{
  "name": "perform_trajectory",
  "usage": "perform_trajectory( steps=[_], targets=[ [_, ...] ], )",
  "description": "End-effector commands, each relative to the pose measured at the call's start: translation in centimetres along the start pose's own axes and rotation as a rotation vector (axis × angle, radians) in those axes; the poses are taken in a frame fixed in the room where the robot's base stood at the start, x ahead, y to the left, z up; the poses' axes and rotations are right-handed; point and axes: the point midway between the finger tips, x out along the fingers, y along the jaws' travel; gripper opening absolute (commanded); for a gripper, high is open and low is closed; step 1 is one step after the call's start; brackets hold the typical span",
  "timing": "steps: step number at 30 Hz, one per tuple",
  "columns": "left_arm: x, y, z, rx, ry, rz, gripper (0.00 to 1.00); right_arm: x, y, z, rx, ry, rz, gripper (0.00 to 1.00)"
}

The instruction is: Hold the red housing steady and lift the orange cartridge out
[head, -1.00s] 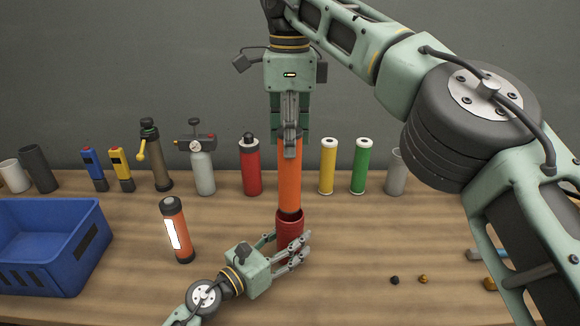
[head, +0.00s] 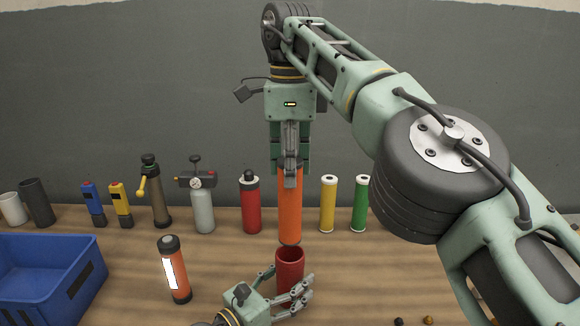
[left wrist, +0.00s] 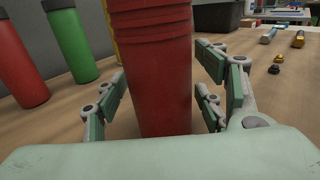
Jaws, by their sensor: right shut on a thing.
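The orange cartridge (head: 289,215) hangs upright in my right gripper (head: 290,170), which is shut on its upper part. Its lower end is above the open mouth of the red housing (head: 289,268), which stands upright on the table. My left gripper (head: 298,292) is at the housing, low in the head view. In the left wrist view, its fingers (left wrist: 163,95) stand on both sides of the housing (left wrist: 163,85), with narrow gaps between pads and wall. It looks open around the housing, not clamped.
A blue crate (head: 88,285) and an orange canister with a white label (head: 174,275) stand to the left. Behind are a red bottle (head: 251,205), a yellow cylinder (head: 328,205) and a green cylinder (head: 359,205). Small dark and brass pieces (head: 428,320) lie front right.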

Motion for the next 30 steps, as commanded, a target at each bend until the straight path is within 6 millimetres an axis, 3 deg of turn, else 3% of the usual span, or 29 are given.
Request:
perform_trajectory(
  steps=[9, 13, 24, 30],
  targets=[
    [-0.1, 0.0, 0.0, 0.000, 0.000, 0.000, 0.69, 0.0, 0.0, 0.0, 0.000, 0.000, 0.000, 0.00],
    [-1.0, 0.1, -0.1, 0.001, 0.001, 0.001, 0.69, 0.0, 0.0, 0.0, 0.000, 0.000, 0.000, 0.00],
    [-8.4, 0.0, -0.2, -0.002, 0.003, 0.000, 0.69, 0.0, 0.0, 0.0, 0.000, 0.000, 0.000, 0.00],
    [-11.2, 0.0, -0.1, -0.002, 0.002, 0.000, 0.69, 0.0, 0.0, 0.0, 0.000, 0.000, 0.000, 0.00]
  ],
)
